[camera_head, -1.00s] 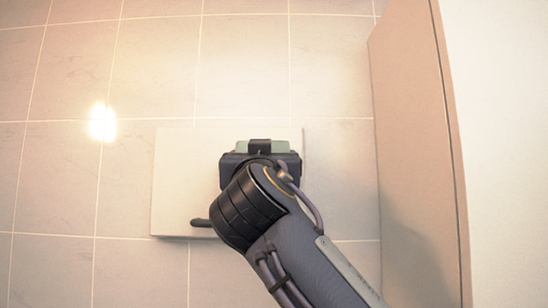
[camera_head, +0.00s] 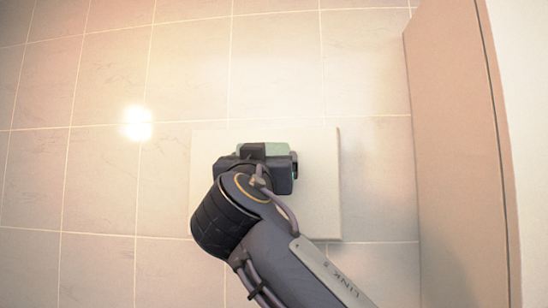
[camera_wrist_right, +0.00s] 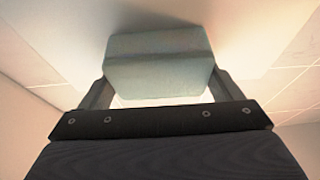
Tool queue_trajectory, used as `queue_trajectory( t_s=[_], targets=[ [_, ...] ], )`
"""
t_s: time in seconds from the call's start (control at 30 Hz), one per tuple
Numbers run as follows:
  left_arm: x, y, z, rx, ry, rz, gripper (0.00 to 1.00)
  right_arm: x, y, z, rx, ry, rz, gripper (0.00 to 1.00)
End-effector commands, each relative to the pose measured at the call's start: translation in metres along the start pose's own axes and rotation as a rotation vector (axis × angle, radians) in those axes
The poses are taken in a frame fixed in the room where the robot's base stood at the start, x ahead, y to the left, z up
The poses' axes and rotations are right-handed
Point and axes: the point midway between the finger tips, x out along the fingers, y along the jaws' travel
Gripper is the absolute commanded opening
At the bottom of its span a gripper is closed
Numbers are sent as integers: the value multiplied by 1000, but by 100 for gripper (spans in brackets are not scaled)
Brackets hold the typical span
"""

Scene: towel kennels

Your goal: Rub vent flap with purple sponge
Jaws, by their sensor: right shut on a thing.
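A pale cream square panel (camera_head: 318,205), which looks like the vent flap, is on the tiled wall in the head view. My right gripper (camera_head: 268,165) is in front of its middle. It is shut on a block-shaped sponge (camera_head: 277,149) that looks pale green-grey rather than purple. In the right wrist view the sponge (camera_wrist_right: 160,65) sits between the two fingers, with a pale surface close beyond it. I cannot tell whether the sponge touches the panel. My left gripper is not in view.
A tall beige partition (camera_head: 455,130) stands to the right of the panel. The tiled wall (camera_head: 95,185) to the left is bare, with a bright light reflection. Clear wall also lies above the panel.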

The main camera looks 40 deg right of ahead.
Motion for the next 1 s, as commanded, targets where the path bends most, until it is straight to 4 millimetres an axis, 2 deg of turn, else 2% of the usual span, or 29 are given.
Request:
queue_trajectory(
  t_s=[0.27, 0.6, 0.83, 1.0],
  targets=[
    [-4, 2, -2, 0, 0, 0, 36, 0, -13, 0, -2, -2, -4, 67],
    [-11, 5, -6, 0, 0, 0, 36, -1, -40, 0, -2, -2, -4, 67],
    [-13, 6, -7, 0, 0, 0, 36, -1, -47, -1, -1, -1, -3, 67],
    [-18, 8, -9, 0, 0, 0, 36, 0, -62, -1, -2, -2, -4, 67]
  ],
)
